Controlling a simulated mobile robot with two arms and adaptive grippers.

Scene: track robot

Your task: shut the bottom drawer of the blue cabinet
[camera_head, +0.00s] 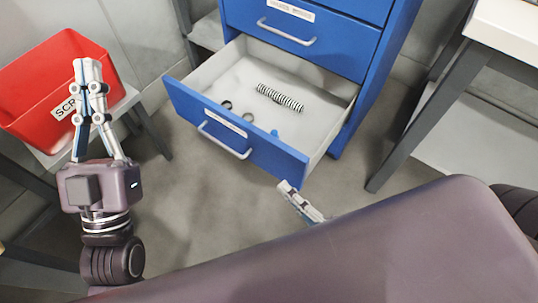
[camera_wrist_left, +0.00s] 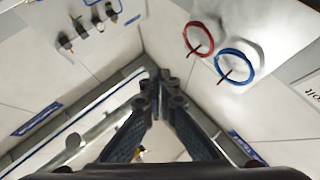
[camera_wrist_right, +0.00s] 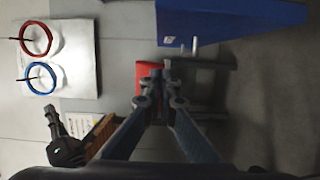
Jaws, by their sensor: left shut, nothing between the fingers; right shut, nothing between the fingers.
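The blue cabinet (camera_head: 345,45) stands at the top centre of the head view. Its bottom drawer (camera_head: 240,135) is pulled well out, with a blue front, a label and a grey bar handle (camera_head: 224,140). A spring (camera_head: 280,97) and a few small parts lie inside. My left gripper (camera_head: 88,65) is shut and empty, pointing up to the left of the drawer, in front of the red bin. My right gripper (camera_head: 287,186) is shut and empty, just below the right end of the drawer front; my arm hides part of it. The right wrist view shows a blue panel (camera_wrist_right: 230,18) with a handle.
A red bin (camera_head: 35,75) sits on a small stand at the left. A table (camera_head: 510,25) with grey legs stands at the right. Floor (camera_head: 200,220) in front of the drawer is clear. Red and blue rings (camera_wrist_left: 236,65) hang on a wall panel in the left wrist view.

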